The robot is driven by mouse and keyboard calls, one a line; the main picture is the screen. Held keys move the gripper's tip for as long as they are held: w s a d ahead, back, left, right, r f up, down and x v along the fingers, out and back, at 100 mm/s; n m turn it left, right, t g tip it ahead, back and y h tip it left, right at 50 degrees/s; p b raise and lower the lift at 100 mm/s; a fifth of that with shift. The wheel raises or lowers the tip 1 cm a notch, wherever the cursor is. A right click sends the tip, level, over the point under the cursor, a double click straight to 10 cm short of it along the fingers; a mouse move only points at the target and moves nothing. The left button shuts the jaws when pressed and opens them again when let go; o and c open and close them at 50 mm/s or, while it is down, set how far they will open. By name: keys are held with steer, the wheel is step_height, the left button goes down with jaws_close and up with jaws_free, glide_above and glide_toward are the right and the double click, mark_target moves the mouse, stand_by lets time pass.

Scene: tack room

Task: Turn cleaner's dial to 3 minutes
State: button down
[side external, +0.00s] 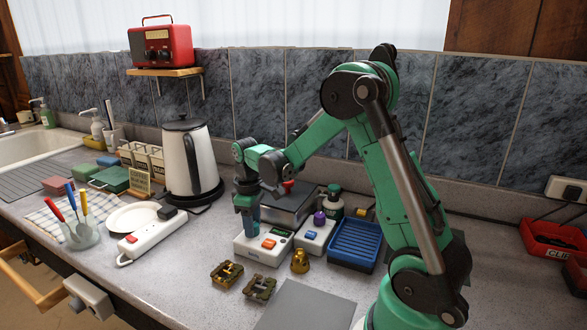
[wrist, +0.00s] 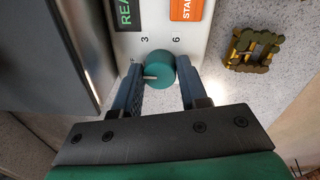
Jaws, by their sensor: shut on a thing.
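The cleaner (side external: 262,251) is a white box on the counter with a green display and an orange button. In the wrist view its white panel (wrist: 200,42) shows the display, the orange start button (wrist: 188,9) and the printed marks 3 and 6. The dial (wrist: 162,72) is a round teal knob below these marks. Its pale pointer line points left, towards a small mark partly hidden by the left finger, not at the 3. My gripper (side external: 247,228) reaches down onto the cleaner; its fingers (wrist: 160,90) are shut on the dial from both sides. The dial is hidden in the side view.
A white box with a purple knob (side external: 319,217) stands close right of the cleaner, then a blue tray (side external: 355,243). Brass parts (side external: 227,273) lie in front. A power strip (side external: 152,237) and a kettle (side external: 203,160) are left. A grey mat (side external: 306,306) lies bare in front.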

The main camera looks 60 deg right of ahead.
steer(key=shift+m, duration=0.3)
steer(key=m, duration=0.4)
steer(key=shift+w+m, duration=0.1)
steer(key=shift+m, duration=0.3)
steer(key=m, duration=0.5)
steer(key=shift+m, duration=0.7)
steer(key=shift+c, duration=2.3)
jaws_free()
steer(key=shift+w+a+r, duration=0.1)
steer(key=shift+r, duration=2.7)
